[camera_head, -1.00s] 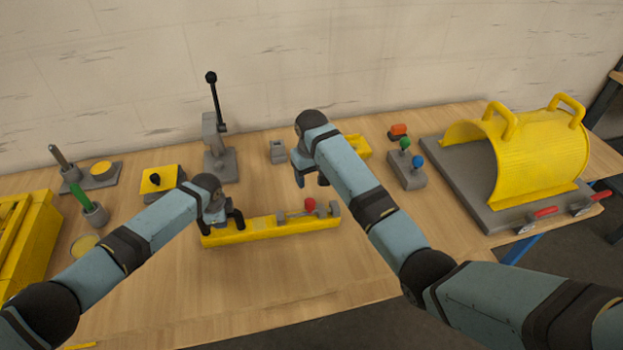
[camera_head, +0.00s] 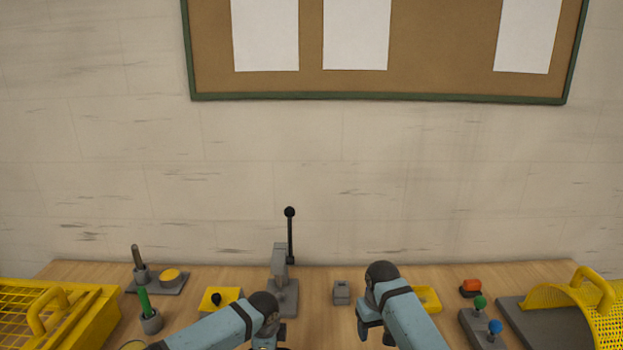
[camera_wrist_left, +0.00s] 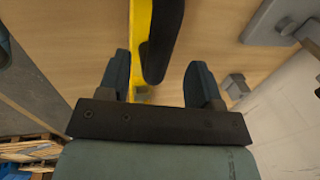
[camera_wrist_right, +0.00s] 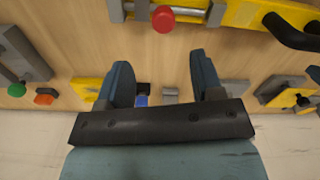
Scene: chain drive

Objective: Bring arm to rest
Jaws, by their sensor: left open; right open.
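My right gripper (camera_head: 375,335) is low in the head view, over the back part of the bench. In the right wrist view it (camera_wrist_right: 160,60) is open, with nothing between its fingers. My left gripper (camera_wrist_left: 158,60) is open in the left wrist view, with a black handle (camera_wrist_left: 160,35) of the yellow bar showing between its fingers; I cannot tell if they touch. In the head view only the left wrist shows at the bottom edge and its fingers are cut off. The yellow bar (camera_wrist_right: 240,14) with a red knob (camera_wrist_right: 163,19) shows in the right wrist view.
On the bench stand a grey lever stand (camera_head: 280,280), a small grey block (camera_head: 342,292), a button box with green and blue knobs (camera_head: 483,325), a yellow cover (camera_head: 575,300) at right and a yellow cage (camera_head: 70,315) at left. A corkboard (camera_head: 390,85) hangs on the wall.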

